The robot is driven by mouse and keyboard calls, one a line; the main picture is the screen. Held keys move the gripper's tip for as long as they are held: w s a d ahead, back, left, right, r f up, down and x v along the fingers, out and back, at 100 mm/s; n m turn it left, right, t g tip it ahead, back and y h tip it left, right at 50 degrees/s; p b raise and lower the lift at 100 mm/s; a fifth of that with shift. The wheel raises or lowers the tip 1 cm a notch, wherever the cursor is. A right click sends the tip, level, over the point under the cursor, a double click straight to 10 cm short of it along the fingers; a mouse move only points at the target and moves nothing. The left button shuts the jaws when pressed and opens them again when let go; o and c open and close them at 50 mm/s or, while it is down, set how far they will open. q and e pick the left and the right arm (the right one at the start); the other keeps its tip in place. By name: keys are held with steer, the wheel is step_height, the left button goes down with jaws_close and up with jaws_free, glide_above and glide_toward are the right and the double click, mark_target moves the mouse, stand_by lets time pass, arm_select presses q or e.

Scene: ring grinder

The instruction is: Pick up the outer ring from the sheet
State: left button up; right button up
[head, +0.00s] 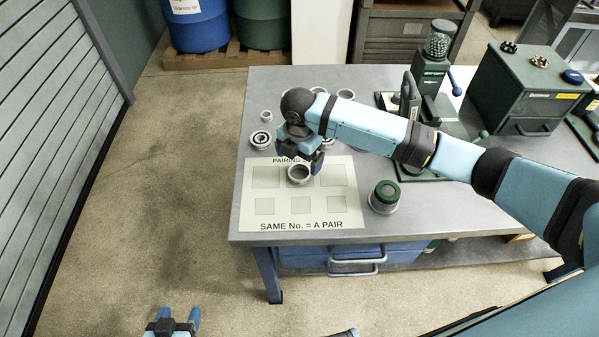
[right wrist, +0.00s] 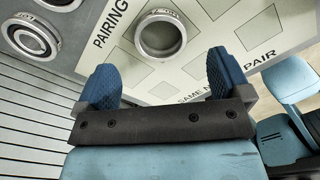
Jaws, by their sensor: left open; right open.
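A silver outer ring (head: 299,174) lies on the cream pairing sheet (head: 335,216), over the top row of grey squares. My right gripper (head: 302,153) is open and empty above the far edge of the sheet, close to the ring. In the right wrist view the ring (right wrist: 160,34) lies beyond the gap between the blue fingers (right wrist: 164,76), on the sheet (right wrist: 213,60). The ring is not between the fingers. My left gripper (head: 180,316) is open and empty at the bottom left, over the floor, away from the table.
A green-topped round part (head: 385,196) stands right of the sheet. A green press (head: 430,95) and green box (head: 525,90) stand at the right.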

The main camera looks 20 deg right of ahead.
mark_target(300, 176)
steer(key=f, duration=0.5)
steer(key=shift+d+f+p, duration=0.15)
steer(key=shift+d+p, duration=0.05)
steer(key=shift+p, duration=0.15)
steer(key=c, duration=1.1)
